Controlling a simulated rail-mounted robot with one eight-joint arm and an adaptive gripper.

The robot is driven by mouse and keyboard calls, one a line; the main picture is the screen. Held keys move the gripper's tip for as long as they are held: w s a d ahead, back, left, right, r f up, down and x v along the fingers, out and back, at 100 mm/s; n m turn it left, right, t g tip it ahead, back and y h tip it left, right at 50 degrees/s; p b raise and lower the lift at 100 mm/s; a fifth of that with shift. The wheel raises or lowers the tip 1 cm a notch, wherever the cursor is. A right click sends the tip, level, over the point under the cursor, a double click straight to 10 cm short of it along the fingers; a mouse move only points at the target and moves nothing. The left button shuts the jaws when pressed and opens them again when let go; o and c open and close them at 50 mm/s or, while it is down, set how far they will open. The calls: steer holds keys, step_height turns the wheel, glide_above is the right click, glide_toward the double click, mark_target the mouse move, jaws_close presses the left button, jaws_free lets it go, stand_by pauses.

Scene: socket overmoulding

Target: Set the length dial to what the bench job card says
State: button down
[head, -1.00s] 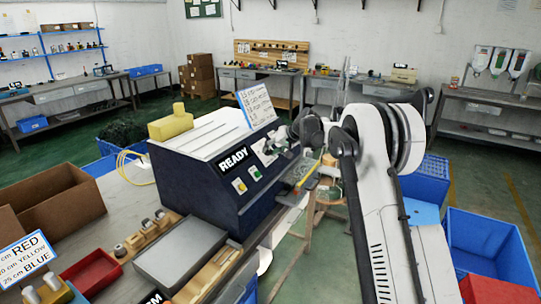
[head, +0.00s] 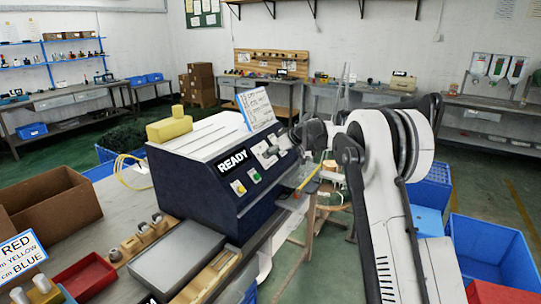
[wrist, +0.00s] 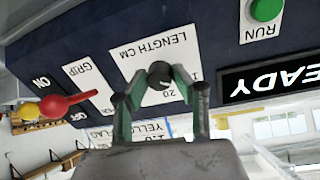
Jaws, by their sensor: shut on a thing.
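The length dial is a black knob (wrist: 158,73) on a white plate marked LENGTH CM (wrist: 157,50), upside down in the wrist view. A 20 and part of another number show near the knob. My gripper (wrist: 160,82) has its fingers on both sides of the knob and is shut on it. The dial's pointer setting is not clearly readable. In the head view the dial is on the sloped front of the dark blue machine (head: 212,197), partly behind my arm. A written card (head: 257,108) stands on the machine; its text is too small to read.
A red GRIP lever (wrist: 68,104), a green RUN button (wrist: 265,10) and a READY display (wrist: 268,82) are near the dial. A colour-and-length card (head: 18,258) stands at the left by a red tray (head: 84,277). Blue bins (head: 490,245) stand at the right.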

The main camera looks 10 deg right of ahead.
stand_by(0.4)
steer(key=c, duration=1.4)
jaws_free()
steer(key=v, duration=1.2)
steer(key=shift+s, duration=0.1)
